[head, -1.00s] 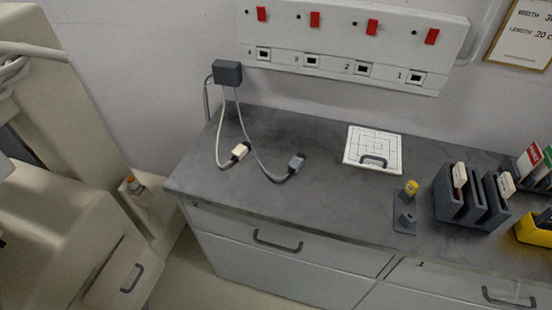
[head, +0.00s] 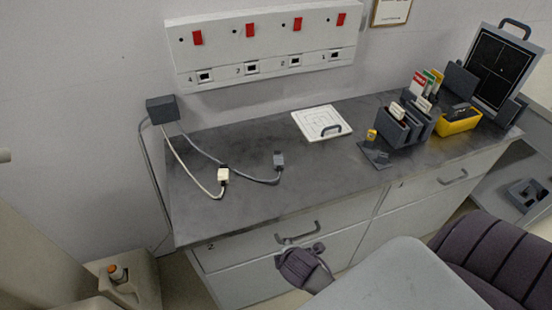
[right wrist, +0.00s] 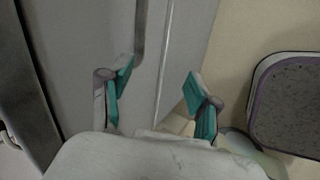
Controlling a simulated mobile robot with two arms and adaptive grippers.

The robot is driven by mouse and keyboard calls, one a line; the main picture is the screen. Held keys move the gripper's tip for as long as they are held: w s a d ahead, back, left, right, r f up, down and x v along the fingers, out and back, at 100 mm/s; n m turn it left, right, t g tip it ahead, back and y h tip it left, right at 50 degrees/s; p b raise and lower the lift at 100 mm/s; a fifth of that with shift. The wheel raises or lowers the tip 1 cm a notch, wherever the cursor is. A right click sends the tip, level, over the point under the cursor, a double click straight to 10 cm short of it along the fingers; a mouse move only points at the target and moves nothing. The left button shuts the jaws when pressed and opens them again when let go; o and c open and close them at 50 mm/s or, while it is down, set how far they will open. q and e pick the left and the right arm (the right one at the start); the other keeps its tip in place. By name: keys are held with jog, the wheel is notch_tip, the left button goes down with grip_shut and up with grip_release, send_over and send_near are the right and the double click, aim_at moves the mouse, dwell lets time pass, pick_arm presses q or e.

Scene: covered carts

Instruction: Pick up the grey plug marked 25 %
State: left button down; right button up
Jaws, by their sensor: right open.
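A grey plug (head: 278,159) lies on the dark countertop at the end of a grey cable. A pale plug (head: 223,175) lies to its left on a white cable. Both cables run from a dark box (head: 162,109) at the counter's left back corner. I cannot read a 25 % mark on either plug. My right gripper (head: 299,252) is in front of the counter, by a drawer handle and apart from the plugs. In the right wrist view the right gripper (right wrist: 158,75) is open and empty, with teal pads. My left gripper is not in view.
A drawer handle (head: 298,235) sticks out near my right gripper. A white panel (head: 322,123) with a handle, dark holders (head: 408,122) and a yellow bin (head: 459,121) stand farther right. A socket strip (head: 265,70) with red switches is on the wall. The counter's front left is clear.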

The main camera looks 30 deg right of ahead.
jog(key=w+r+n, duration=0.1)
jog(key=r, duration=0.3)
jog(key=w+d+r+n+t+h, duration=0.1)
jog(key=r, duration=0.4)
jog(key=w+d+r+n+t, duration=0.1)
jog(key=r+n, duration=0.1)
jog(key=r, duration=0.3)
jog(key=shift+w+d+h+p, duration=0.1)
jog(key=shift+d+h+p, duration=0.1)
jog(key=shift+h+p, duration=0.2)
jog(key=n+t+h, duration=0.2)
jog(key=n+t, duration=0.2)
jog(key=n, duration=0.8)
send_near(278, 159)
jog(key=v, duration=0.3)
jog(key=shift+s+a+f, duration=0.15)
jog(key=shift+s+a, duration=0.15)
jog(key=shift+a, duration=0.15)
jog(key=shift+w+d+n, duration=0.15)
jog(key=shift+w+n, duration=0.15)
jog(key=shift+n, duration=0.2)
jog(key=x, duration=1.2)
jog(key=shift+w+d, duration=0.15)
jog(key=shift+d, duration=0.25)
jog(key=shift+w+d+f, duration=0.15)
jog(key=shift+w, duration=0.25)
grip_shut()
